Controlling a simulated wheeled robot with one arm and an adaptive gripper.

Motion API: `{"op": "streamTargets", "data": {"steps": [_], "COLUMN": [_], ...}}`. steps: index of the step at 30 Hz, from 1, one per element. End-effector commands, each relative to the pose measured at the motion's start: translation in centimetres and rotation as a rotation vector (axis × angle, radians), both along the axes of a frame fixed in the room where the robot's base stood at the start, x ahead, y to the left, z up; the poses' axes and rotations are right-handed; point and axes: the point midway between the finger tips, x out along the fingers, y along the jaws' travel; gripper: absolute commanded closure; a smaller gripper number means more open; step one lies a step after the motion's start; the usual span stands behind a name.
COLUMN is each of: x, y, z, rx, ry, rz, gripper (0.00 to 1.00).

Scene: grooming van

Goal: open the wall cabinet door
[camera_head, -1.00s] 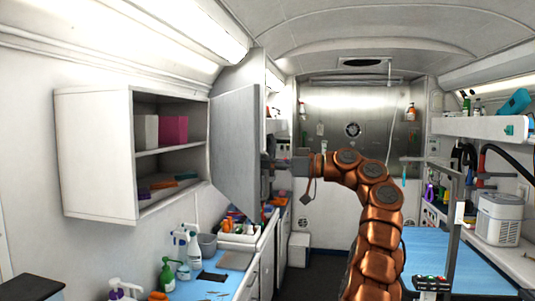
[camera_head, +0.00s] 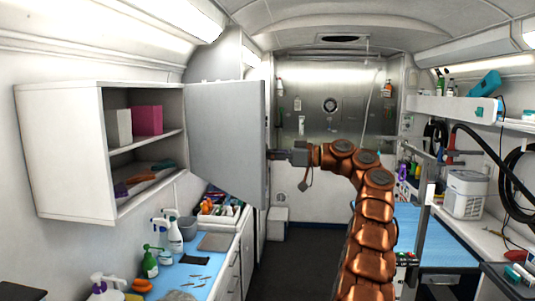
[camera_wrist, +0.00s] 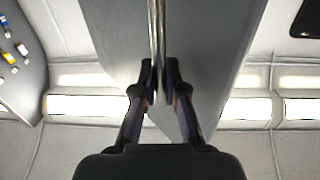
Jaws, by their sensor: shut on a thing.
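The white wall cabinet (camera_head: 65,150) hangs on the left wall in the head view. Its grey door (camera_head: 227,140) stands wide open, hinged at the cabinet's right side, and the shelves are exposed. My gripper (camera_head: 273,154) is at the door's free edge, on its far side, with its fingertips partly hidden by the edge. In the wrist view, my gripper's two dark fingers (camera_wrist: 160,90) are closed around the thin metal handle bar (camera_wrist: 157,35), which runs along the door panel (camera_wrist: 215,40).
White and pink boxes (camera_head: 147,120) stand on the cabinet's upper shelf. Spray bottles (camera_head: 150,262) crowd the blue-topped counter below. A right-hand counter (camera_head: 440,235) holds a white appliance (camera_head: 466,193). The dark floor aisle (camera_head: 295,262) between is clear.

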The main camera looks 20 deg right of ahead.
Motion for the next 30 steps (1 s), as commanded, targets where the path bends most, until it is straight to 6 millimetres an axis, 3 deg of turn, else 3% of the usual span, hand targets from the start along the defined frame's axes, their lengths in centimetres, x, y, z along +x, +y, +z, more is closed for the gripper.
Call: {"op": "streamTargets", "data": {"steps": [6, 7, 14, 24, 30], "x": [0.0, 0.0, 0.0, -0.1, -1.3], "y": [0.0, 0.0, 0.0, -0.2, -2.1], "z": [0.2, 0.2, 0.1, 0.1, 0.0], "rx": [0.001, 0.001, 0.000, 0.001, 0.002], "ry": [-0.002, -0.002, -0.001, -0.001, 0.003], "rz": [-0.001, -0.001, 0.000, -0.001, -0.002], "gripper": [1.00, 0.87, 0.63, 0.63, 0.63]}}
